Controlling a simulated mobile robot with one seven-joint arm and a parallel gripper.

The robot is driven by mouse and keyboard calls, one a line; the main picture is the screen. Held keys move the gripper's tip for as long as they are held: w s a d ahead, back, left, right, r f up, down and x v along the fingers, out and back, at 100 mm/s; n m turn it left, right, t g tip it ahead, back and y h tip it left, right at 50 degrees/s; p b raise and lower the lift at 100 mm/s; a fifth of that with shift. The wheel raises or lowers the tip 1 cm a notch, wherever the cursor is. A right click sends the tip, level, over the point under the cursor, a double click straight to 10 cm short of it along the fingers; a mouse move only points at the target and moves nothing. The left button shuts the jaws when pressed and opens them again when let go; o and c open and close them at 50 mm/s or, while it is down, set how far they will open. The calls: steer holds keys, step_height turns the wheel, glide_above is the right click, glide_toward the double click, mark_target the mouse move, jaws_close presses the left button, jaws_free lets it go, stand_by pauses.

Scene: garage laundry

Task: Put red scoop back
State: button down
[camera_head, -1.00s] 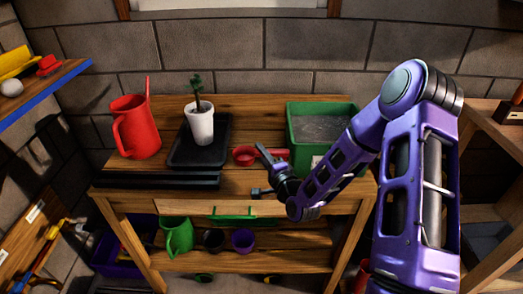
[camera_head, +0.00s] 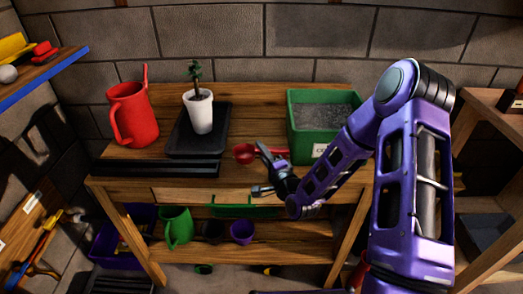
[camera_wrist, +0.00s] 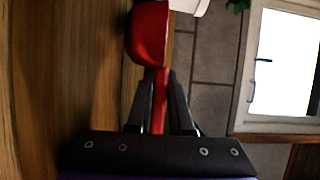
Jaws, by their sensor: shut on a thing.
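The red scoop (camera_head: 244,153) is at the front middle of the wooden workbench, between the black tray and the green bin. My gripper (camera_head: 266,168) is at the scoop, its fingers closed around the handle. In the wrist view the red scoop (camera_wrist: 148,35) points away from the gripper (camera_wrist: 158,100), with its handle between the two dark fingers. I cannot tell whether the scoop touches the bench top. The green bin (camera_head: 300,146) holds grey, grainy material and has a white label on its front, partly hidden by my arm.
A white pot (camera_head: 199,113) with a small plant stands on the black tray (camera_head: 183,148). A red watering can (camera_head: 131,116) is at the left. A green jug (camera_head: 177,228) and a purple pot (camera_head: 242,232) stand on the lower shelf. A stone wall is behind.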

mark_target(264, 166)
steer(key=shift+s+f+b, duration=0.15)
steer(key=shift+f+b, duration=0.35)
steer(key=shift+f, duration=0.25)
steer(key=shift+s+f, duration=0.1)
steer(key=shift+f, duration=0.2)
steer(key=shift+d, duration=0.1)
steer(key=c, duration=0.7)
jaws_free()
steer(key=shift+f, duration=0.1)
steer(key=shift+c, duration=0.2)
steer(key=shift+s, duration=0.1)
steer(key=shift+s+d+f, duration=0.15)
steer(key=shift+s+d, duration=0.05)
steer(key=shift+s, duration=0.2)
steer(key=r+p+v, duration=0.1)
steer(key=p+v, duration=0.2)
steer(key=v, duration=1.3)
steer(key=shift+r, duration=0.35)
